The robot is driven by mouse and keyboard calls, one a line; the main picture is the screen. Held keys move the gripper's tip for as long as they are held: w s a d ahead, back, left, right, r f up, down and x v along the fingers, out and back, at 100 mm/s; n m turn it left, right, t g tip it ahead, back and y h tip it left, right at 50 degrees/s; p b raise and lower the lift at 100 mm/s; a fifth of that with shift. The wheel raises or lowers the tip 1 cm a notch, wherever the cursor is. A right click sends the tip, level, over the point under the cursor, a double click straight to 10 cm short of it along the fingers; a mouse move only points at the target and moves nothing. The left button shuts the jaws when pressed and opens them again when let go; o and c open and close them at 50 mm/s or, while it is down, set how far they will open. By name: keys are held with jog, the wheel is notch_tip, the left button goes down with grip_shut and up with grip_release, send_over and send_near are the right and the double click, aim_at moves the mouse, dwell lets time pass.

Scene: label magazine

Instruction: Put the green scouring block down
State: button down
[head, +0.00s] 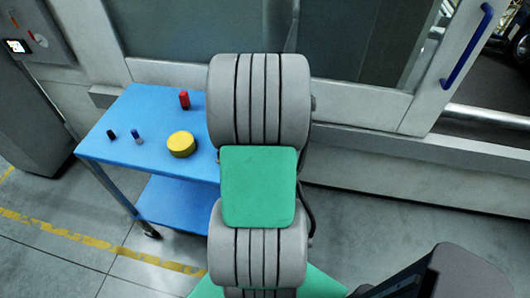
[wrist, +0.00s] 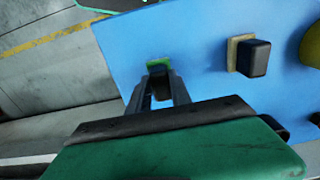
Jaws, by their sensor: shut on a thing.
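In the wrist view, the fingers of my gripper (wrist: 160,88) point down over the blue table (wrist: 200,85) and are closed on a small block. The green scouring block (wrist: 157,65) shows as a small green patch at the fingertips, with a dark part by it. Most of it is hidden by the fingers. I cannot tell whether it touches the table top. In the head view, my arm hides the gripper and the block.
A dark block with a tan base (wrist: 250,57) stands right of my gripper, near a yellow round thing (wrist: 312,45). The head view shows a red block (head: 184,100) and two small dark pieces (head: 136,136) on the table. Bare table surface surrounds them.

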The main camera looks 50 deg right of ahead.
jog(key=c, duration=1.5)
grip_release()
jog(key=shift+s+a+f, duration=0.15)
jog(key=shift+a+f, duration=0.05)
jog(key=shift+f, duration=0.3)
jog(key=o, duration=0.3)
jog(key=shift+d+r, duration=0.1)
jog(key=shift+o, duration=0.2)
jog(key=shift+f+b, duration=0.4)
jog(key=shift+b, duration=0.05)
notch_tip(320, 180, up, 8)
jog(key=shift+r+b, duration=0.15)
jog(key=shift+b, duration=0.45)
jog(key=w+a+r+n+t, duration=0.1)
jog(key=w+a+r+n, duration=0.15)
jog(key=a, duration=0.45)
jog(key=w+a+r+n, duration=0.1)
jog(key=w+a+n, duration=0.25)
jog(key=a, duration=0.35)
jog(key=w+a+r+n+t, duration=0.1)
jog(key=w+a+n, duration=0.2)
jog(key=a, duration=0.5)
jog(key=s+a+n+t, duration=0.1)
jog(key=a+n, duration=0.3)
jog(key=a, duration=0.5)
jog(key=shift+s+a+r+n+t, duration=0.25)
jog(key=shift+s+a+n+t, duration=0.05)
jog(key=shift+s+a+n, duration=0.1)
